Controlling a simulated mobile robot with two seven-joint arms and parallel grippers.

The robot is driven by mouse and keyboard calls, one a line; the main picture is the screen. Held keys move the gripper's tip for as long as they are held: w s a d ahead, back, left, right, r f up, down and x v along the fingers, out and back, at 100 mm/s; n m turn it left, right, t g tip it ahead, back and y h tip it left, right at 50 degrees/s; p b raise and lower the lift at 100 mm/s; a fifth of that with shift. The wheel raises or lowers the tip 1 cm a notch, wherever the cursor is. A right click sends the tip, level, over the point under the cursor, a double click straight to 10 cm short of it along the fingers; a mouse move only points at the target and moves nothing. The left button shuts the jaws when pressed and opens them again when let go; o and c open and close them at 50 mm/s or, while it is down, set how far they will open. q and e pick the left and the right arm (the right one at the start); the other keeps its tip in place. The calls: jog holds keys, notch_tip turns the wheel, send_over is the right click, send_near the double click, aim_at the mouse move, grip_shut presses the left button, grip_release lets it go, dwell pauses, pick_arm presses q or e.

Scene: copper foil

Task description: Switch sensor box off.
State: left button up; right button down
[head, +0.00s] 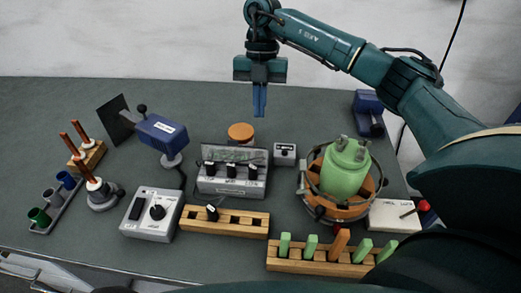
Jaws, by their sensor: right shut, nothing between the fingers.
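Several boxes with controls stand on the dark table, and none shows a readable name, so I cannot tell for sure which is the sensor box. A small grey box (285,153) with a dark panel on its front stands near the middle. A grey box (150,228) with a black rocker switch and a round knob is at the front left. A white box (393,216) with a red-balled lever is at the right. Switch positions are too small to read. My left gripper is not in view.
A grey box with several black knobs (232,187) stands mid-table. A green vessel (345,172) sits in a ring frame beside it. Wooden racks (225,229) line the front. A blue lamp-like device (161,133) stands at left. The back left of the table is clear.

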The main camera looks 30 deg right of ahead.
aim_at(261, 148)
pick_arm(q)
jog(key=b, duration=0.1)
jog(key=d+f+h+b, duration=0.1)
jog(key=b, duration=0.1)
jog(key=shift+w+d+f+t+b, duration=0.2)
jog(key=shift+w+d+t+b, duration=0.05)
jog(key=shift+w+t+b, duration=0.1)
pick_arm(e)
jog(key=shift+s, duration=0.6)
jog(key=x, duration=1)
jog(key=shift+s+r+p, duration=0.1)
jog(key=shift+s+p, duration=0.05)
jog(key=shift+p, duration=0.2)
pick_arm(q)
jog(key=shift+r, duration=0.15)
